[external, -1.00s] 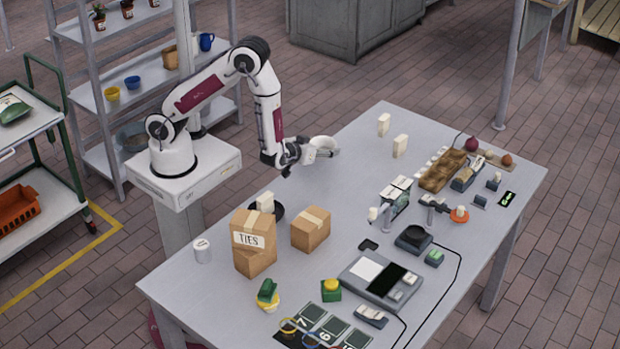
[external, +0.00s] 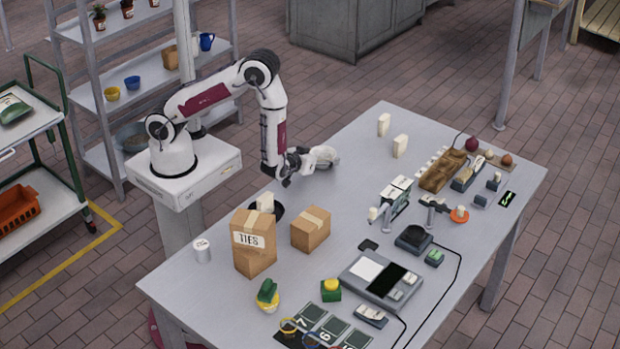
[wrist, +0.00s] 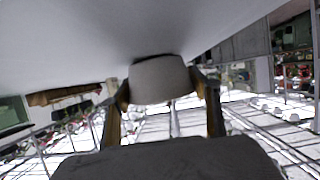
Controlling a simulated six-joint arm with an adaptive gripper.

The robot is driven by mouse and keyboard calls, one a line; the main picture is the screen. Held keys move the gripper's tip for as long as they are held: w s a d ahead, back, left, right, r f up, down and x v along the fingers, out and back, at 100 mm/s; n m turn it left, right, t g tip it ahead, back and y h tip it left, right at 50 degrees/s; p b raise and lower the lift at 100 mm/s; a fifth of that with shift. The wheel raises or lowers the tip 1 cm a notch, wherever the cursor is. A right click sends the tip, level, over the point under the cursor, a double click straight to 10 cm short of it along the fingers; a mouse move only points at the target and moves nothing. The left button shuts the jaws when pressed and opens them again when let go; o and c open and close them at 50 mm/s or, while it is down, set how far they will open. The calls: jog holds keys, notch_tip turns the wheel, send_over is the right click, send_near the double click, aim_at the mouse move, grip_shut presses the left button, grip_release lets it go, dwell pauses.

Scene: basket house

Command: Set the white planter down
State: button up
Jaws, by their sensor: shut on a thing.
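The white planter (external: 326,155) is at the end of my gripper (external: 308,160) in the external view, over the left edge area of the grey table (external: 350,195). In the wrist view the planter (wrist: 160,80) sits between the two fingers of my gripper (wrist: 168,98), which are shut on it. It looks tilted on its side rather than upright. I cannot tell whether it touches the table. My gripper hides part of it in the external view.
Cardboard boxes (external: 311,229) stand in front of my gripper on the table. Two pale blocks (external: 400,146) stand at the back. A black-screened device (external: 383,277) and several tools lie to the right. The tabletop between is clear.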

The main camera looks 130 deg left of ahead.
jog(key=shift+f, duration=0.1)
jog(key=o, duration=1.2)
jog(key=shift+r, duration=0.25)
jog(key=shift+d+r, duration=0.2)
jog(key=shift+d, duration=0.4)
jog(key=shift+v, duration=5.3)
